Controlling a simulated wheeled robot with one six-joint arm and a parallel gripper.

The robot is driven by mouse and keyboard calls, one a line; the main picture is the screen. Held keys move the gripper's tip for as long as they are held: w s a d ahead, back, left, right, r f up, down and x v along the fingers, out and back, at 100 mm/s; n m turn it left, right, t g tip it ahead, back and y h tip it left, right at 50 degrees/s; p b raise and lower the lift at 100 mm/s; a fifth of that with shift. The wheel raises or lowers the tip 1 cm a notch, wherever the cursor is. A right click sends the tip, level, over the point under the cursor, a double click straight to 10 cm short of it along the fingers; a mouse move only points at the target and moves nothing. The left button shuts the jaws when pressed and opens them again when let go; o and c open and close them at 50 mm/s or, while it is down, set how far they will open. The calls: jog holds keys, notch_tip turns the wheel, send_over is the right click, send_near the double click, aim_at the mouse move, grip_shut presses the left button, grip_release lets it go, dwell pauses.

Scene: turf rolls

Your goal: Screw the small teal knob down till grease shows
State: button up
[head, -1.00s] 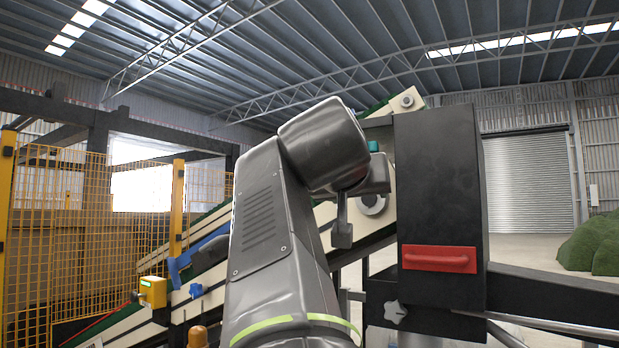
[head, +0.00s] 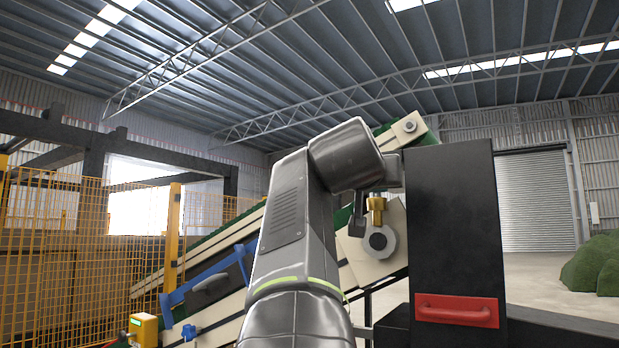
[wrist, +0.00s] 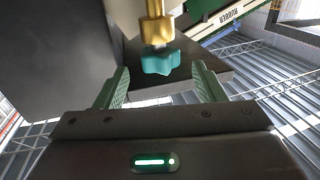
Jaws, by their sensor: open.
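The small teal knob (wrist: 160,62) is a lobed star shape in the wrist view, at the end of a brass fitting (wrist: 157,28). My gripper (wrist: 160,84) is open, with one green-padded finger on each side below the knob. The knob appears just beyond or between the fingertips, with a gap to each finger; the exact depth is hard to tell. In the head view the brass fitting (head: 376,207) shows beside my gripper, above a round bearing (head: 378,242). The teal knob is hidden there behind my wrist. No grease is visible.
A tall black housing (head: 452,220) with a red handle (head: 457,310) stands close right of my arm. A sloping conveyor (head: 225,285) runs behind it. A yellow mesh fence (head: 85,245) and yellow box (head: 143,330) are at left. Open floor lies right, before a green heap (head: 592,265).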

jog(key=shift+p+x, duration=0.4)
jog(key=shift+x, duration=1.35)
jog(key=c, duration=1)
jog(key=shift+f+m+h+b, duration=0.1)
jog(key=shift+m+h+b, duration=0.2)
jog(key=shift+h+b, duration=0.15)
